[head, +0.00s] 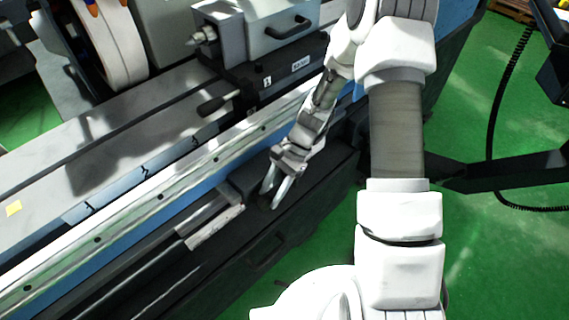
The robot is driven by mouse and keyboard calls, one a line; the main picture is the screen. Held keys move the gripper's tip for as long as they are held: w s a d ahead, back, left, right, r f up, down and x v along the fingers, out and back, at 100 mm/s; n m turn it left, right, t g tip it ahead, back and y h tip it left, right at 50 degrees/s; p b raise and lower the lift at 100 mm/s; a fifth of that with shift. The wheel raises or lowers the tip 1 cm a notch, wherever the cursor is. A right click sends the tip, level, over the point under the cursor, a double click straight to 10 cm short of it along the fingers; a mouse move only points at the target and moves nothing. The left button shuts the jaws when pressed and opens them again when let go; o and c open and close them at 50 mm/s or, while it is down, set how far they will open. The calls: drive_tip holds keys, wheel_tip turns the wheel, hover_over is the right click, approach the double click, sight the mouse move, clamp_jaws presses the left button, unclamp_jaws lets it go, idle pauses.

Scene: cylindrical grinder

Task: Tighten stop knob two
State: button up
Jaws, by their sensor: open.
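My gripper (275,194) is in the middle of the head view, at the front of the machine below the long table rail. Its two fingers point down and are apart, with nothing seen held between them. The fingertips are close to a dark part on the black front ledge; I cannot tell whether they touch it. No knob marked two can be made out. A block with a label reading 1 (267,82) sits on the table up and left of my forearm, with a dark lever handle (218,102) at its left.
The grinding wheel (112,42) is at the upper left. A grey headstock unit (262,30) with a black handle stands at the top. The metal table (110,130) runs diagonally. A dark arm with a coiled cable (495,130) is at the right over open green floor.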

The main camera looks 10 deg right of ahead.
drive_tip(key=v, duration=1.6)
drive_tip(key=shift+a, duration=0.1)
drive_tip(key=s+r+n+t+h, duration=0.2)
drive_tip(key=s+r+n, duration=0.15)
drive_tip(key=r, duration=0.35)
drive_tip(key=s+r+n+t+h, duration=0.2)
drive_tip(key=s+r, duration=0.2)
drive_tip(key=r, duration=0.3)
drive_tip(key=s+d+r+n+t+h, duration=0.1)
drive_tip(key=s+r+n+t, duration=0.4)
drive_tip(key=s, duration=0.6)
drive_tip(key=shift+d+r+n+t+h, duration=0.25)
drive_tip(key=shift+r+n+t+h, duration=0.15)
drive_tip(key=shift+h, duration=0.3)
drive_tip(key=shift+a, duration=0.15)
